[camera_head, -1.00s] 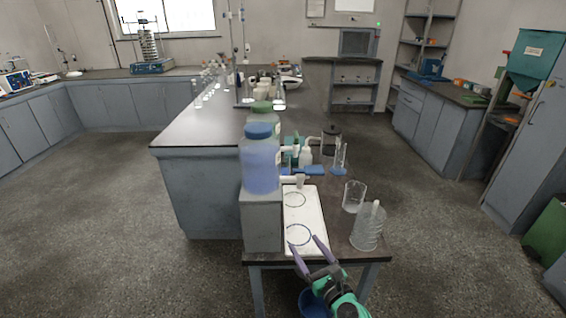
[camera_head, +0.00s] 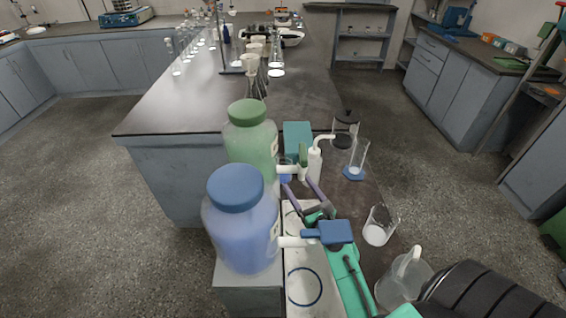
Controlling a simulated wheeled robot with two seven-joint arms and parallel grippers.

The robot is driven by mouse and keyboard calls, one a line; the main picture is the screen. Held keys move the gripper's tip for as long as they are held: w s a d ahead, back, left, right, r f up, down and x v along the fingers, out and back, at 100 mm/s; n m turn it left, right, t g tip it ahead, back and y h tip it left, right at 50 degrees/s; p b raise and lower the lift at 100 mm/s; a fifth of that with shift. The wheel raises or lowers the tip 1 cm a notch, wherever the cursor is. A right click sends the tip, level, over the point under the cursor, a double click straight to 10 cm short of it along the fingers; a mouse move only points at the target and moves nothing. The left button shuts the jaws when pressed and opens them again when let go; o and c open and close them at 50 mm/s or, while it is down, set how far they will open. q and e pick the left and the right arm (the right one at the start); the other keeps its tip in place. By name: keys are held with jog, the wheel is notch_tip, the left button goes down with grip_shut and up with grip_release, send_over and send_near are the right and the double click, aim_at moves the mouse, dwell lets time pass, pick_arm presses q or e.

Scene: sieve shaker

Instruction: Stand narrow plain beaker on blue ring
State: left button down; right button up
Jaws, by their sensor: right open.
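A blue ring (camera_head: 304,287) is marked on the white tray (camera_head: 296,258) at the table's front, and nothing stands on it. A second ring (camera_head: 291,222) lies farther back on the tray, partly hidden by my right arm. A clear, plain-looking beaker (camera_head: 380,226) with whitish contents stands right of the tray; I cannot tell for sure that it is the narrow one. My right gripper (camera_head: 300,184) is open, its purple fingers spread beyond the blue carboy's tap, near a small bluish vessel (camera_head: 285,172). I see nothing held. My left gripper is out of view.
A blue carboy (camera_head: 241,222) and a green carboy (camera_head: 251,142) stand left of the tray, their taps reaching over it. A clear jug (camera_head: 403,278) stands front right. A wash bottle (camera_head: 314,165) and a cylinder on a blue foot (camera_head: 357,158) stand behind.

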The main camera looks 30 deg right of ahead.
aim_at(283, 162)
jog(key=w, duration=0.2)
jog(key=w+r, duration=0.1)
jog(key=w, duration=0.1)
jog(key=shift+w+p, duration=0.1)
jog(key=shift+p, duration=0.3)
jog(key=w, duration=0.4)
jog(key=w+f, duration=0.1)
jog(key=w, duration=0.2)
jog(key=shift+d, duration=0.4)
jog(key=shift+w+f, duration=0.1)
jog(key=shift+w, duration=0.25)
grip_shut()
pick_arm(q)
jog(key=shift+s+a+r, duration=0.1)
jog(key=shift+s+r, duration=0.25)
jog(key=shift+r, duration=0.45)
pick_arm(e)
jog(key=shift+s, duration=0.1)
